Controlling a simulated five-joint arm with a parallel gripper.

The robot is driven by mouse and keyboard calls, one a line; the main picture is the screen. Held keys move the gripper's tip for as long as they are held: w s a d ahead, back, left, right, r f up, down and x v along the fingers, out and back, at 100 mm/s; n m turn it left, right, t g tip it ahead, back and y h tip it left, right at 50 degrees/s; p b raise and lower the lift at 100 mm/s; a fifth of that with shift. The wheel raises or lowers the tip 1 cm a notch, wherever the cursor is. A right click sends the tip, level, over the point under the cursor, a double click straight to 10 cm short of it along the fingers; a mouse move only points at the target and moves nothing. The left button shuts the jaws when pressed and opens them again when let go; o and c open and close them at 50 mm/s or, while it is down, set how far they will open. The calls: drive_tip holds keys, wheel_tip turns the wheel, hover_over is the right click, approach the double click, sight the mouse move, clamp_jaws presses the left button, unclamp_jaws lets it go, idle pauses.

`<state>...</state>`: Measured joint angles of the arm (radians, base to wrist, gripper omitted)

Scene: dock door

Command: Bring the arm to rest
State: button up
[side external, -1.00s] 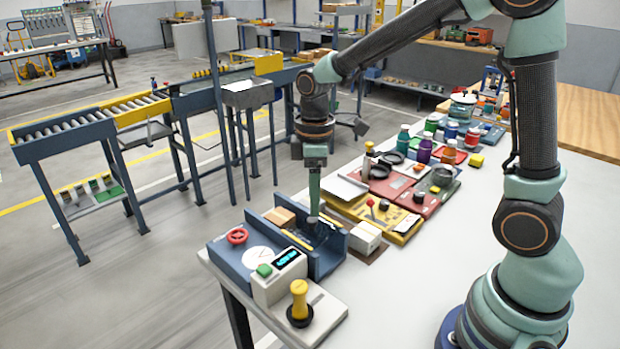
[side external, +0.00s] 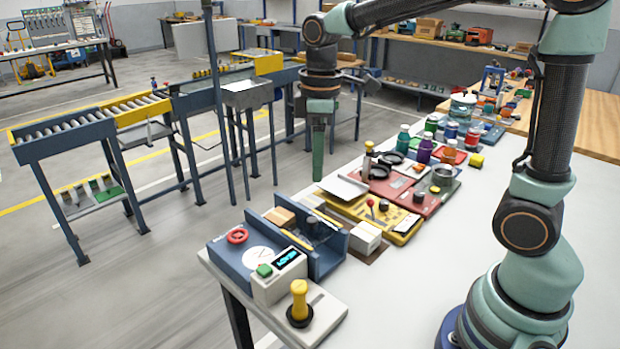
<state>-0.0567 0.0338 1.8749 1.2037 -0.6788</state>
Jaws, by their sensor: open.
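My gripper (side external: 318,172) hangs from my arm at the centre of the side view, pointing down. It is above the far side of the blue dock fixture (side external: 327,262) and clear of everything on the table. Its jaws are open and nothing shows between them. The fixture is a blue channel at the table's near left corner. A tan block (side external: 280,217) and a dark round piece (side external: 318,229) sit in it.
A white block (side external: 365,237) stands right of the fixture. Yellow and red trays, bottles and jars line the table's far edge. The white table (side external: 440,240) is bare toward my base.

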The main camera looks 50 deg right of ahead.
drive_tip(key=s+d+r+m+t, duration=0.2)
drive_tip(key=s+m+t, duration=0.3)
drive_tip(key=s+m, duration=0.3)
drive_tip(key=shift+s, duration=0.3)
